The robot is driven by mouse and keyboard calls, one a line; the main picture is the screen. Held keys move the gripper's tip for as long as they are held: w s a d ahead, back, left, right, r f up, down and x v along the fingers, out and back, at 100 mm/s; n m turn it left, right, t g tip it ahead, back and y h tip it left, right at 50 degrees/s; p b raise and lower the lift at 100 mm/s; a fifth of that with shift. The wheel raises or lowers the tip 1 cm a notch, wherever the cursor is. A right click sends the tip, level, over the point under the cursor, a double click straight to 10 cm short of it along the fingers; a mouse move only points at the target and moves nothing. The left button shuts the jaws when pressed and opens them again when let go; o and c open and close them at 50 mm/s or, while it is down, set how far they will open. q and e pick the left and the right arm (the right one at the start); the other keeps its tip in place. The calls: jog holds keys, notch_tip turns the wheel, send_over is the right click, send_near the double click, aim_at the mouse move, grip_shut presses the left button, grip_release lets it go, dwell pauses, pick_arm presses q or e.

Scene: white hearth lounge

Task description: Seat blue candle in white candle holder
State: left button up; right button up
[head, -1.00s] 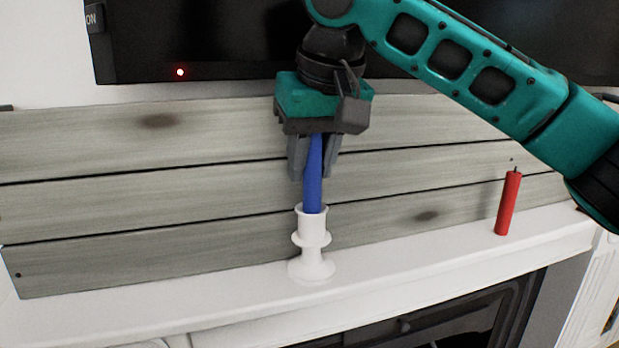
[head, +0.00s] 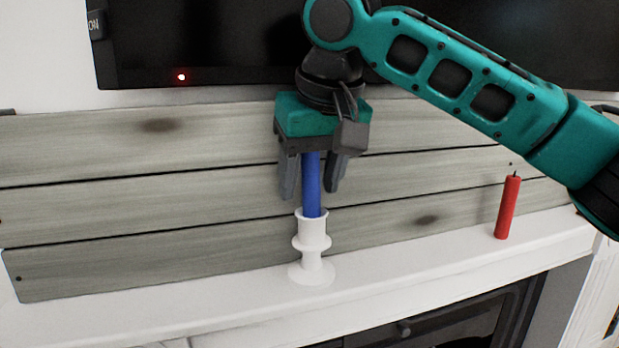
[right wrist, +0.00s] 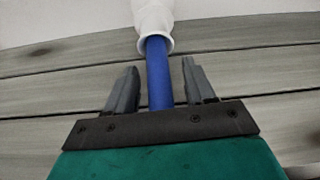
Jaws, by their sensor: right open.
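The blue candle (head: 311,187) stands upright with its lower end inside the cup of the white candle holder (head: 312,243). The holder stands on the white mantel. My right gripper (head: 312,192) is above the holder, pointing down, with its fingers open on both sides of the candle and apart from it. The candle's top is hidden by the gripper body. In the right wrist view the blue candle (right wrist: 158,75) runs between the two spread fingers into the white holder (right wrist: 154,22). My left gripper is not in view.
A red candle (head: 508,207) stands on the white mantel (head: 400,258) to the right. Grey wood planks (head: 120,200) rise close behind the holder. A black screen (head: 220,40) is above them. The mantel left of the holder is clear.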

jog(key=v, duration=1)
jog(key=shift+r+p, duration=0.4)
jog(key=shift+d, duration=0.1)
